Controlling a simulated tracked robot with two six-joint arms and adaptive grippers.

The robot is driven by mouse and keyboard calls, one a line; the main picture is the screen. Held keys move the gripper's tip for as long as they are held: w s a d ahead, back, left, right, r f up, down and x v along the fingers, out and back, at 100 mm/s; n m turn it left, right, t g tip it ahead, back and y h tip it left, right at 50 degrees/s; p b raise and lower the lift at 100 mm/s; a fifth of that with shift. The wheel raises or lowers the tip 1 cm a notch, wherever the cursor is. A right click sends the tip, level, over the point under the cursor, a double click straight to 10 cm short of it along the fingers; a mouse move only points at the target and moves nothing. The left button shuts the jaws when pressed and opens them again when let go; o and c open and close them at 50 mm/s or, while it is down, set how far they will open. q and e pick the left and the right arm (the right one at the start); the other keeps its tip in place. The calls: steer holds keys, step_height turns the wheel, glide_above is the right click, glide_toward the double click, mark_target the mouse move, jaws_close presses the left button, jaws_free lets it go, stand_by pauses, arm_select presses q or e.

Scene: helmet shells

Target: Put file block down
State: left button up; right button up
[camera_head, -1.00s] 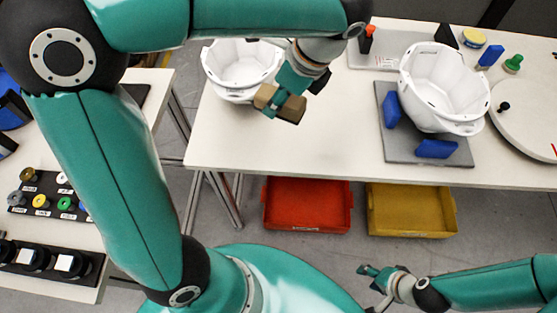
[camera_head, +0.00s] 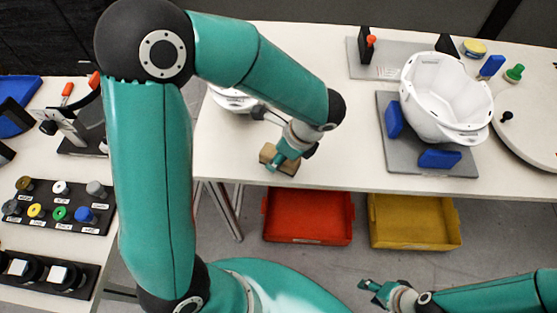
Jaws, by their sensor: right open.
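The file block (camera_head: 268,152), a small brown block, is at the front edge of the white table in the head view. My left gripper (camera_head: 281,160) comes down over it from above and covers its middle. It appears shut on the block, with brown parts showing on both sides of the teal finger. I cannot tell whether the block touches the tabletop. My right gripper (camera_head: 371,288) is open and empty, low in front of the table and far from the block.
A white helmet shell (camera_head: 447,95) sits on a grey plate with blue supports (camera_head: 439,158). Another white shell (camera_head: 232,99) is partly hidden behind my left arm. Red (camera_head: 308,217) and yellow (camera_head: 413,221) bins lie below the table. The tabletop (camera_head: 345,150) between block and plate is clear.

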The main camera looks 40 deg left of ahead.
arm_select(q)
steer(key=shift+f, duration=1.45)
steer(key=shift+f, duration=0.1)
steer(key=o, duration=1)
steer(key=v, duration=1.2)
steer(key=shift+p, duration=0.4)
steer(key=shift+a, duration=0.1)
